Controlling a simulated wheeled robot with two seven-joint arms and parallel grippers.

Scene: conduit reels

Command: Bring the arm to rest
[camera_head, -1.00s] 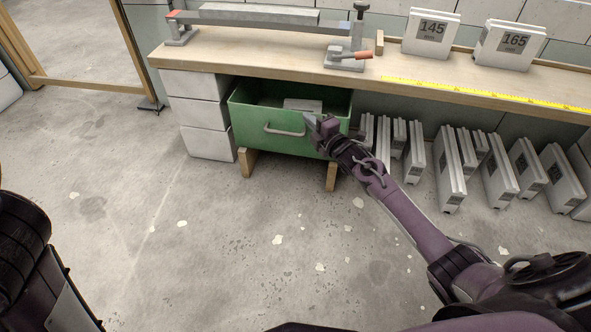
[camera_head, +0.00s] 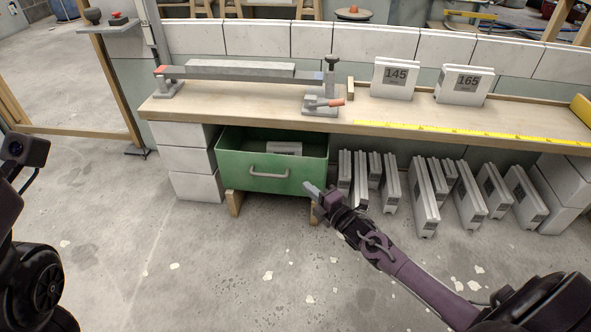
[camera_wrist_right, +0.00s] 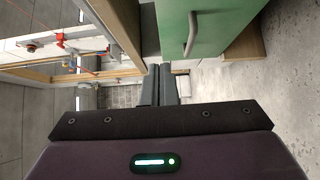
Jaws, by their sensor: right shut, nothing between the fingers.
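My right arm reaches in from the lower right of the head view. Its gripper (camera_head: 313,190) is in front of the lower right corner of the green drawer (camera_head: 270,172), and its fingers are shut and empty. In the right wrist view the shut fingers (camera_wrist_right: 158,85) point away from the camera, with the green drawer (camera_wrist_right: 205,25) and its handle at the upper right. I cannot tell how much room lies between the fingers and the drawer. Dark parts of my left arm show at the left edge of the head view; its fingers are out of sight.
The drawer is open under the wooden workbench (camera_head: 250,108), with a light block (camera_head: 284,148) inside. Several white panels (camera_head: 425,190) stand on the floor right of it. Plates marked 145 (camera_head: 395,78) and 165 (camera_head: 462,85) stand on the bench. The floor (camera_head: 210,270) in front is clear.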

